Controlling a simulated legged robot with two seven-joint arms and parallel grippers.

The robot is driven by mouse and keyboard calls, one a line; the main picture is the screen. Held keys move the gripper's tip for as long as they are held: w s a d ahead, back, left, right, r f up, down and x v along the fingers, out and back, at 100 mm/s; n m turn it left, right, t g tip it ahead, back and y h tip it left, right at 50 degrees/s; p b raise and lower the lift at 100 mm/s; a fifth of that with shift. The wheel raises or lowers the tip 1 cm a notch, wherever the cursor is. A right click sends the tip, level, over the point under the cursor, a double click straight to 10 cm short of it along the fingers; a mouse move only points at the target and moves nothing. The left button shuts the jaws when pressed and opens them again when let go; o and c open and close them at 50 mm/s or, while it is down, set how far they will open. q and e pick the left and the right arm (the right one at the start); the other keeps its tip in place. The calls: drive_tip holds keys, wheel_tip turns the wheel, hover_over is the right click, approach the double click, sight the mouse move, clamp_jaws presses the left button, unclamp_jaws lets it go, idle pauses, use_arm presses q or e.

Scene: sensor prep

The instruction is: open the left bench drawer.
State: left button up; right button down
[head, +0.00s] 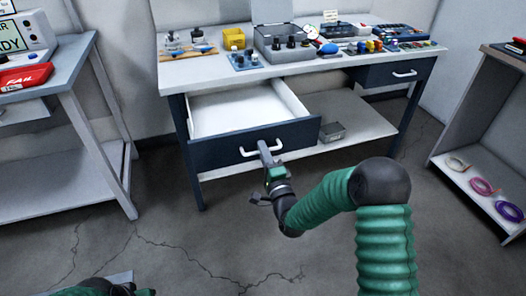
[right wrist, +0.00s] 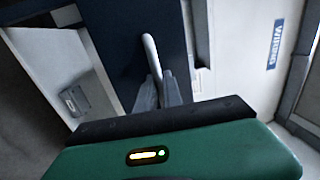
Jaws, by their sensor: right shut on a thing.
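The left bench drawer (head: 225,149) has a dark blue front and stands pulled out from the bench (head: 200,77); its white inside looks empty in the head view. Its pale handle (head: 247,152) is on the front. My right gripper (head: 264,147) is shut on this handle. In the right wrist view the grey fingers (right wrist: 159,92) close on the handle (right wrist: 152,55), and the dark drawer front (right wrist: 120,45) lies beyond. My left arm shows only in part at the bottom left edge of the head view, and its fingers cannot be made out.
The right bench drawer (head: 395,73) is shut. A small metal box (head: 332,131) sits on the lower shelf. The bench top holds a yellow bin (head: 233,38), a grey case and small parts. A side table (head: 62,75) stands left and a shelf with coils (head: 480,186) right.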

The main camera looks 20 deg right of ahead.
drive_tip(key=c, duration=1.9)
unclamp_jaws()
drive_tip(key=shift+d+f, duration=0.1)
drive_tip(key=shift+f, duration=0.1)
drive_tip(key=shift+o, duration=0.7)
drive_tip(key=shift+s, duration=0.2)
drive_tip(key=s+f+p, duration=0.3)
drive_tip(key=s, duration=1.3)
drive_tip(key=shift+d, duration=0.35)
